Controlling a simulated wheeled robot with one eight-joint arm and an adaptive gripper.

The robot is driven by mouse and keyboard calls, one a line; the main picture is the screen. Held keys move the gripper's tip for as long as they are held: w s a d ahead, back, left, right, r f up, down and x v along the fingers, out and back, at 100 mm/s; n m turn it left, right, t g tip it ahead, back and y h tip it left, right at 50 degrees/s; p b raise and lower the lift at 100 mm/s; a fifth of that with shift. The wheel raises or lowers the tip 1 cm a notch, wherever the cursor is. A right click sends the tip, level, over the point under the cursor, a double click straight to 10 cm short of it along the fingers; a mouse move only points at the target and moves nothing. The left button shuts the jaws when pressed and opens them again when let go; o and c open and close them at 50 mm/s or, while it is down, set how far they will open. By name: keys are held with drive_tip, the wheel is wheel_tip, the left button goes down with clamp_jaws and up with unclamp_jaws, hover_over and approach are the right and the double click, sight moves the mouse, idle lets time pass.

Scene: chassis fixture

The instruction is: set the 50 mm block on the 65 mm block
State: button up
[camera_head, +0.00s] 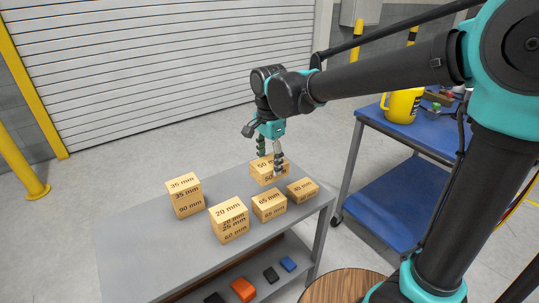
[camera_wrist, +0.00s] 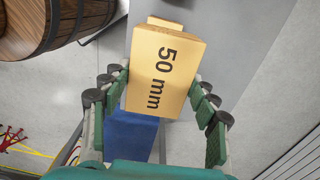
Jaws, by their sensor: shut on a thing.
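The 50 mm block (camera_head: 264,165) is a light wooden block at the back right of the grey table. In the wrist view the 50 mm block (camera_wrist: 165,70) lies between my fingers, its label facing the camera. My gripper (camera_head: 270,160) comes down from above and is shut on it; it also shows in the wrist view (camera_wrist: 163,100). Another wooden edge shows just behind the block there; whether the block rests on it I cannot tell. The 65 mm block (camera_head: 268,198) stands in front of the gripper, apart from it, with its label on top and a second label on its front.
A 40 mm block (camera_head: 302,188) stands right beside the 65 mm block. A 20 mm stack (camera_head: 228,211) and a 35 mm stack (camera_head: 184,186) stand to the left. The left of the grey table (camera_head: 135,240) is clear. A blue cart (camera_head: 390,190) stands at the right.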

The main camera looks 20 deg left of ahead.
drive_tip(key=shift+f, duration=3.55)
drive_tip(key=shift+f, duration=0.1)
drive_tip(key=shift+f, duration=1.35)
drive_tip(key=o, duration=1.6)
drive_tip(key=shift+o, duration=0.2)
drive_tip(key=shift+r, duration=4.05)
